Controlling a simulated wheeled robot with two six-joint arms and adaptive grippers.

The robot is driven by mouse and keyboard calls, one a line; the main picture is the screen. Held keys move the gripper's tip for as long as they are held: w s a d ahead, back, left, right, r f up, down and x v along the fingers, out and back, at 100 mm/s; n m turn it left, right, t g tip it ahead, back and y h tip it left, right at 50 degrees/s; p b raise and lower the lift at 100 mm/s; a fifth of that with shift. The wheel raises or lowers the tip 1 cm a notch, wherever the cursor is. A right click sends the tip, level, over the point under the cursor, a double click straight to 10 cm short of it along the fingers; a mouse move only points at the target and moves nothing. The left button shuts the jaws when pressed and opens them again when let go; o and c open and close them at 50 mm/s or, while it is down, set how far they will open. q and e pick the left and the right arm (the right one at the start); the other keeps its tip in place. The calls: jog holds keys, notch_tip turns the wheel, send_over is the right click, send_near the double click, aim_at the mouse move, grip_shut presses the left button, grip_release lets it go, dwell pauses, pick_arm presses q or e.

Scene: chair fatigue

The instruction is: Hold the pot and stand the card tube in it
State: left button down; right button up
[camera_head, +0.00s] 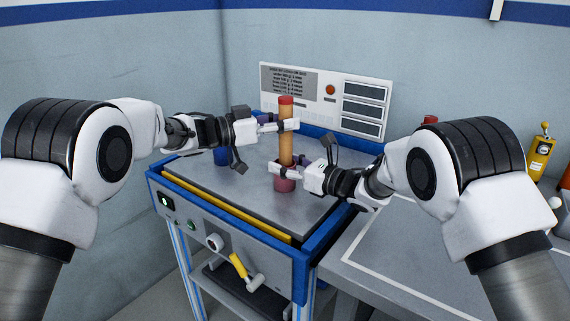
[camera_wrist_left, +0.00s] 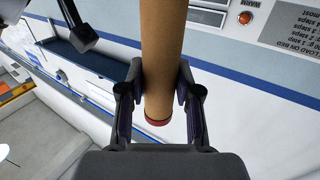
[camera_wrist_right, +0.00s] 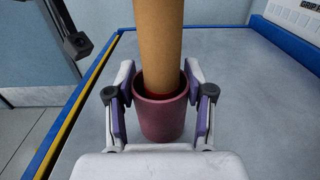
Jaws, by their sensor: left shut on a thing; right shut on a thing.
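The card tube (camera_head: 286,148) is tan with red ends and stands upright over the bench. My left gripper (camera_head: 287,126) is shut on the tube near its upper part; the tube also lies between the fingers in the left wrist view (camera_wrist_left: 163,60). The pot (camera_head: 284,185) is maroon and stands on the grey bench top below. My right gripper (camera_head: 284,171) is shut on the pot's sides, as the right wrist view (camera_wrist_right: 160,115) also shows. There the tube's red lower end is in the pot's mouth; how deep it reaches is hidden.
A control panel (camera_head: 328,99) with a red button rises at the back.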

pick_arm(q)
jog(key=shift+f, duration=0.8)
jog(key=c, duration=0.7)
grip_release()
jog(key=shift+a, duration=0.1)
jog(key=v, duration=1.2)
pick_arm(e)
jog(key=o, duration=1.3)
jog(key=shift+c, duration=0.2)
